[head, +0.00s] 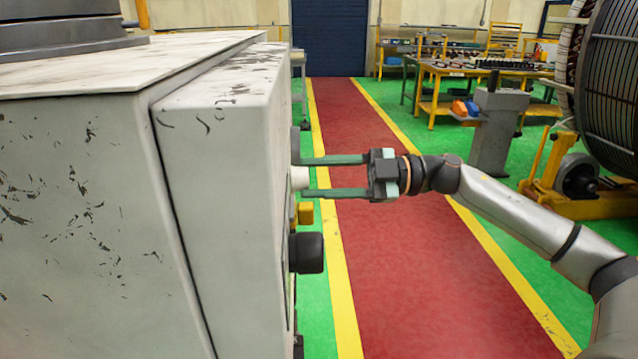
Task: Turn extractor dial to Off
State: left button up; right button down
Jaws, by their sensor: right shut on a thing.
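The extractor cabinet (225,110) is a worn grey-white box filling the left half of the head view. Its control face is seen almost edge-on, on the right side of the box. My right gripper (304,177) reaches in from the right, its two long fingers level, one above and one below a small whitish knob (299,178) on that face. The gripper is shut on this knob. Whether it is the dial, and its setting, cannot be read from this angle. My left gripper is not in view.
Below the gripper, a yellow part (304,213) and a black knob (307,252) stick out of the face. A red walkway (400,270) with yellow edges runs alongside and is clear. Yellow workbenches (470,75) and a large wound drum (608,85) stand at the right.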

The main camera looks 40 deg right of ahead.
jog(key=shift+f+n+b, duration=0.1)
jog(key=shift+n+b, duration=2.05)
jog(key=shift+n, duration=2.35)
jog(key=c, duration=0.7)
grip_release()
jog(key=o, duration=0.4)
jog(key=shift+c, duration=0.2)
jog(key=shift+s+d, duration=0.1)
